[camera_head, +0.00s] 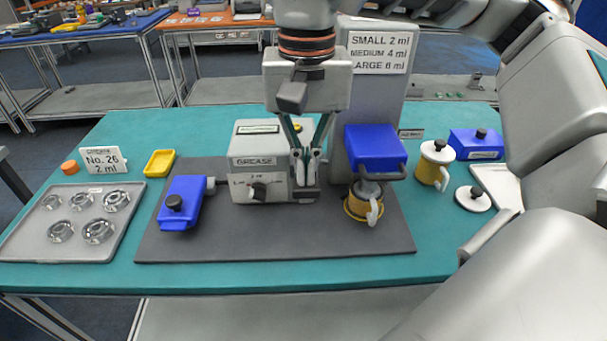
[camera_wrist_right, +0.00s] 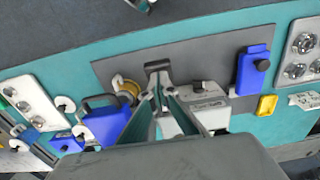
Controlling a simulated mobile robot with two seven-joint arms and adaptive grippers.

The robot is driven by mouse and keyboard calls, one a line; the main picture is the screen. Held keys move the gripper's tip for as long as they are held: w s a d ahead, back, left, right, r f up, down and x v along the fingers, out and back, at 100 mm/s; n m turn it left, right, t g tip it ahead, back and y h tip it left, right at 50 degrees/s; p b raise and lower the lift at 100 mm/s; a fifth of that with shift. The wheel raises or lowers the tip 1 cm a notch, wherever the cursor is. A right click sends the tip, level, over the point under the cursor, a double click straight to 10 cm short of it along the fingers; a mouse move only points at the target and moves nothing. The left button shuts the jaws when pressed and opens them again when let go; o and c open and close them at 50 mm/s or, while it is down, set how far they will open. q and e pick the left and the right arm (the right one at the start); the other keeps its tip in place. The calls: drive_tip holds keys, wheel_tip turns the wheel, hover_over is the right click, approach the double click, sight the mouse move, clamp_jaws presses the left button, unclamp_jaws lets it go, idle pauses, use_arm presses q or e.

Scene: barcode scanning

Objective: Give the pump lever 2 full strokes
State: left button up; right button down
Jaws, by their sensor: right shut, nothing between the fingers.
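A grease machine (camera_head: 259,168) with a front dial stands on the dark mat. My right gripper (camera_head: 306,182) points down at its right side, shut and empty. A small dark grey bar or pad (camera_head: 308,197) sits right by the fingertips; in the wrist view a dark grey bar (camera_wrist_right: 157,65) shows just beyond the fingers (camera_wrist_right: 166,88). This may be the pump lever, but I cannot tell, nor whether the fingers touch it. A blue block (camera_head: 374,146) with a grey handle stands over a yellow cup (camera_head: 362,208) on the right. My left gripper is out of view.
A blue unit with a black knob (camera_head: 181,203) lies on the mat at left. A tray (camera_head: 75,250) of clear rings stands further left, near a yellow dish (camera_head: 159,163). A tall grey panel (camera_head: 377,95) rises behind. A second yellow pot (camera_head: 433,165) stands at right. The mat's front (camera_head: 275,236) is clear.

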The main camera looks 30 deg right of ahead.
sight(305, 197)
drive_tip(key=shift+f+b, duration=1.45)
drive_tip(key=shift+f, duration=1.7)
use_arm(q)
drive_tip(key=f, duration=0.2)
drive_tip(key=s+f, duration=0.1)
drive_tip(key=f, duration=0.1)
use_arm(e)
drive_tip(key=shift+r, duration=0.1)
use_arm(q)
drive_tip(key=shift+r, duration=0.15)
use_arm(e)
wheel_tip(305, 197, up, 3)
drive_tip(key=p, duration=0.2)
drive_tip(key=shift+r+p, duration=0.15)
drive_tip(key=shift+p, duration=0.25)
wheel_tip(305, 197, up, 2)
drive_tip(key=shift+r+p, duration=0.2)
drive_tip(key=shift+p, duration=0.85)
wheel_tip(305, 197, up, 3)
drive_tip(key=shift+f+p, duration=0.15)
drive_tip(key=shift+p, duration=1.05)
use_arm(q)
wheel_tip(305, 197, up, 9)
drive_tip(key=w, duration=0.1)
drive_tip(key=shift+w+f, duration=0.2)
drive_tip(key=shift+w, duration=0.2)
use_arm(e)
drive_tip(key=shift+f, duration=0.1)
